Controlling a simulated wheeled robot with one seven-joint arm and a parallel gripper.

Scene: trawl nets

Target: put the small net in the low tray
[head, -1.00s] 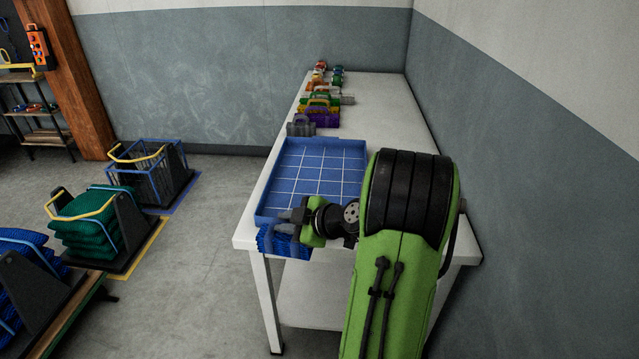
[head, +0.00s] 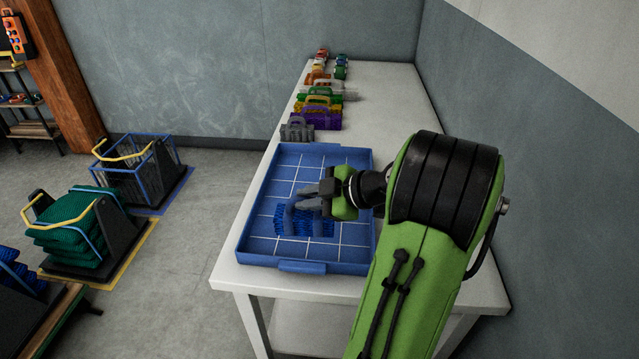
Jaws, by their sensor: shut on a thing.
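The small net (head: 300,223) is a blue bundle with a loop handle. It is over the middle of the low tray (head: 258,257), inside its rim as seen from above. The low tray is blue with a white grid on its floor and lies on the white table. My gripper (head: 305,200) is shut on the net's handle, reaching in from the right. I cannot tell whether the net touches the tray floor. The fingertips are partly merged with the handle.
Behind the tray stand a grey caddy (head: 297,129), a purple one (head: 326,119) and several more coloured items along the table. The wall closes in on the right. Racks with green nets (head: 75,222) and an empty blue-framed basket (head: 140,175) stand on the floor at left.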

